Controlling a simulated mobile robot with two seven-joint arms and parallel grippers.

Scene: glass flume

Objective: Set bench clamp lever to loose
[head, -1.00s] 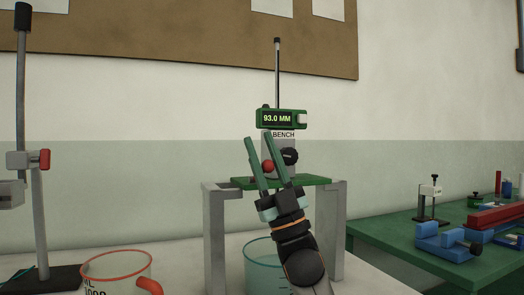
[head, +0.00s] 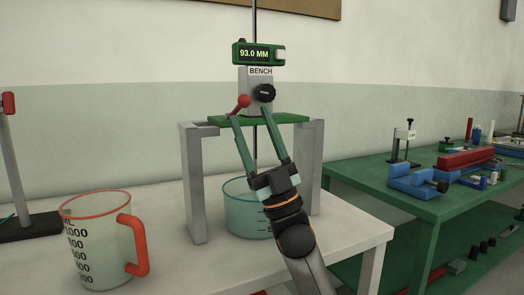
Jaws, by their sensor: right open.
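The bench clamp (head: 259,91) is a grey block labelled BENCH on a green plate (head: 290,119) atop a grey stand. A black knob (head: 264,93) sits on the block's front. A green gauge (head: 258,54) above reads 93.0 MM on a thin vertical rod. My right gripper (head: 252,125) is open in front of the plate, its green fingers pointing up. The left fingertip is just below the lever; whether they touch I cannot tell. My left gripper is out of view.
A clear beaker (head: 240,215) stands under the stand. A measuring jug (head: 95,245) with an orange rim and handle stands at the left. A green table (head: 370,183) with blue and red tools (head: 465,158) is at the right.

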